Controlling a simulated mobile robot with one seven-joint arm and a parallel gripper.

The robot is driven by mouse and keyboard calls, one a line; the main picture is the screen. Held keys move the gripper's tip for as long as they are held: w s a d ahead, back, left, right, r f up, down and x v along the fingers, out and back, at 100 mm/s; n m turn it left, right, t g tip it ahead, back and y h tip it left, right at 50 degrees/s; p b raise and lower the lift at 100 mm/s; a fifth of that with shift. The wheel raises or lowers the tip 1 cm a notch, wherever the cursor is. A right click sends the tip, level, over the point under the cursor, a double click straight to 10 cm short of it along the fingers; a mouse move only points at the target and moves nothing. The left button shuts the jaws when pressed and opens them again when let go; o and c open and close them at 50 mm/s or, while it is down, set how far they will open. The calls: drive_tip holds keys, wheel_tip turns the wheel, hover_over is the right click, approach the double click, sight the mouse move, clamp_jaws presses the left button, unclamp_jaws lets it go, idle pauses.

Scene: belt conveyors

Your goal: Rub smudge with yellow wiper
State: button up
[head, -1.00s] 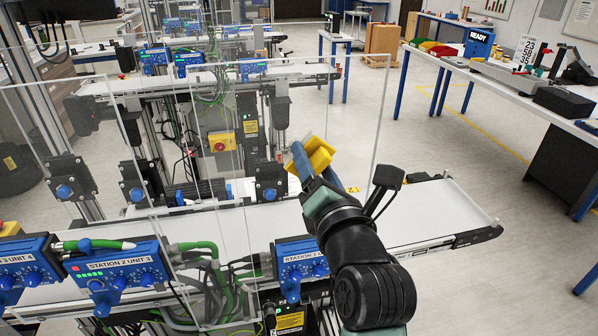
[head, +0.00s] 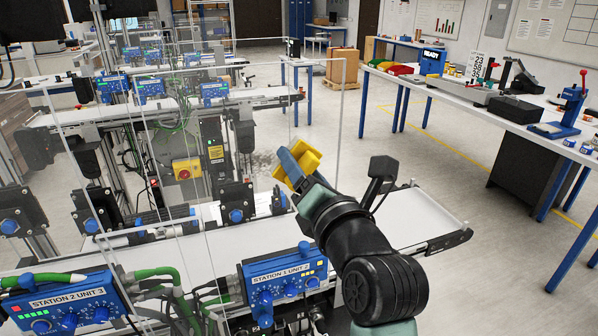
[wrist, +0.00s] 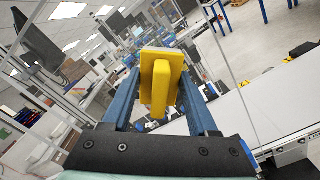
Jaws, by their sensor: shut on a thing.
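The yellow wiper (head: 308,160) is a block with a thinner grip part. My gripper (head: 291,166) is shut on it and holds it up in front of the clear panels over the conveyor. In the wrist view the wiper (wrist: 162,80) sits between the two blue fingers of my gripper (wrist: 160,98). A faint dark speckled smudge (head: 258,162) shows just left of the wiper in the head view, seemingly on a clear panel (head: 334,95). I cannot tell whether the wiper touches the panel. The smudge is not clear in the wrist view.
A white belt conveyor (head: 410,222) runs below my arm. A yellow box with a red button (head: 186,169) is behind the panels. A workbench (head: 480,100) stands at right, with open floor between.

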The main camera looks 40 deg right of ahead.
sight(220, 165)
drive_tip(key=shift+w+a, duration=0.55)
drive_tip(key=shift+a, duration=1.35)
drive_tip(key=shift+w+a, duration=0.55)
drive_tip(key=shift+a, duration=1.3)
drive_tip(key=shift+w+a, duration=0.55)
drive_tip(key=shift+a, duration=1.35)
drive_tip(key=shift+s+d+r+p, duration=0.1)
drive_tip(key=shift+r+p, duration=0.35)
drive_tip(key=shift+r, duration=0.05)
drive_tip(key=shift+s+d+f+b, duration=0.1)
drive_tip(key=shift+s+d+b, duration=0.15)
drive_tip(key=shift+d, duration=0.6)
drive_tip(key=shift+s+d+f+b, duration=0.15)
drive_tip(key=shift+s+d, duration=0.1)
drive_tip(key=shift+d, duration=0.6)
drive_tip(key=shift+s+d+r+b, duration=0.1)
drive_tip(key=shift+s+d+b, duration=0.35)
drive_tip(key=shift+d, duration=0.85)
drive_tip(key=shift+s+d+f+b, duration=0.1)
drive_tip(key=shift+s+d+b, duration=0.15)
drive_tip(key=shift+d+b, duration=0.7)
drive_tip(key=shift+s+d+r+b, duration=0.15)
drive_tip(key=shift+s+d, duration=0.2)
drive_tip(key=shift+d, duration=1.25)
drive_tip(key=shift+b, duration=0.35)
